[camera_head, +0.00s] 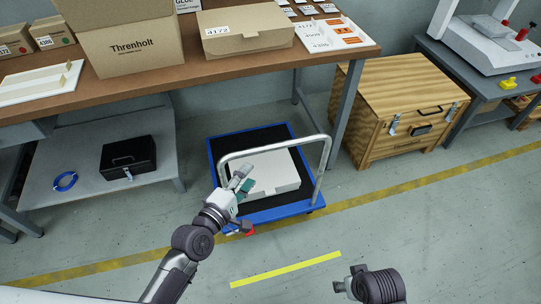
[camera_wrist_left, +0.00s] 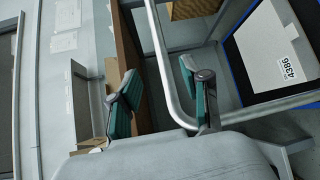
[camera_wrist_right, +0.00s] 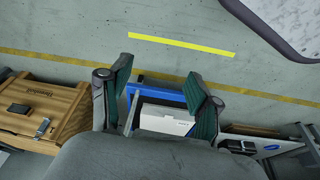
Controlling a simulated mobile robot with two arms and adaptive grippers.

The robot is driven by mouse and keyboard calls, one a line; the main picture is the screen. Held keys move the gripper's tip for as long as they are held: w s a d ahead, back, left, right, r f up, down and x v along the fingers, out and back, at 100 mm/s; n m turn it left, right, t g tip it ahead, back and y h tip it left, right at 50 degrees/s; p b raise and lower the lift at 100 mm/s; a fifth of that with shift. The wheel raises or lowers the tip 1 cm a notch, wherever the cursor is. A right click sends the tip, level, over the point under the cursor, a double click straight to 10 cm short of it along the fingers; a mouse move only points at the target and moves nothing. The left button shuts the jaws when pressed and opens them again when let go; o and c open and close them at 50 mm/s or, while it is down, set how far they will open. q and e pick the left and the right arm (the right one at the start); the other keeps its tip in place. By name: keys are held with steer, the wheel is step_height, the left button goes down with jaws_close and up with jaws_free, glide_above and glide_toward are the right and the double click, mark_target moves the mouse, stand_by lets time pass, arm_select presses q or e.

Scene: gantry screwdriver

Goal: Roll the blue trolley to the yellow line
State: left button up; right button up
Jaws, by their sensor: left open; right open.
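The blue trolley (camera_head: 292,209) stands partly under the workbench, its grey tube handle (camera_head: 272,145) facing me. It carries a white box (camera_head: 270,176). My left gripper (camera_head: 241,180) is open at the left side of the handle. In the left wrist view the handle tube (camera_wrist_left: 163,55) runs between the open fingers (camera_wrist_left: 160,92), nearer the right one; contact cannot be told. The short yellow line (camera_head: 287,269) lies on the floor in front of the trolley. My right gripper (camera_head: 343,285) is open, empty and apart from the trolley, which also shows in the right wrist view (camera_wrist_right: 152,86).
The workbench (camera_head: 185,84) with cartons is above the trolley. A low shelf with a black case (camera_head: 128,158) is at left; a wooden crate (camera_head: 400,110) is at right. A long yellow floor band (camera_head: 405,184) crosses behind the short line. The floor between trolley and line is clear.

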mark_target(269, 151)
arm_select(q)
steer(key=b+x, duration=0.2)
steer(key=x, duration=1.1)
steer(key=shift+w+d+b, duration=0.15)
steer(key=shift+w+b, duration=0.15)
arm_select(e)
steer(key=w+v, duration=0.1)
steer(key=v, duration=0.8)
steer(key=shift+r+t, duration=0.3)
steer(key=shift+r, duration=0.25)
arm_select(q)
jaws_close()
